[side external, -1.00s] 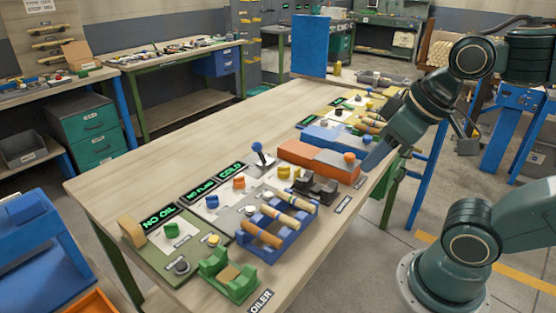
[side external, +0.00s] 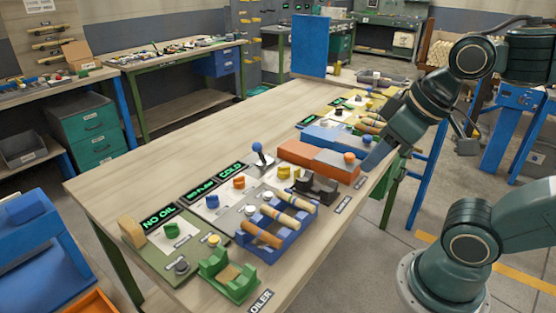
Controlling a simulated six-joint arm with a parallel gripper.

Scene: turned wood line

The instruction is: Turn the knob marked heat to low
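Several coloured knobs stand on the panels along the bench: a green knob (side external: 171,230), a blue knob (side external: 212,201), an orange knob (side external: 239,182) and a yellow knob (side external: 284,172). Their small labels are too small to read, so I cannot tell which is marked heat. The orange knob sits just in front of the display reading COLD (side external: 231,170). My gripper (side external: 373,161) is at the bench's right edge, beside the orange and blue blocks and well to the right of these knobs. Its fingers are too dark and small to tell open from shut.
A blue rack (side external: 284,236) holds turned wooden pieces near the front edge. A green cradle (side external: 230,278) stands at its left. A blue-topped lever (side external: 259,151) rises behind the yellow knob. An orange block (side external: 300,152) lies between knobs and gripper. The bench's back left (side external: 150,150) is clear.

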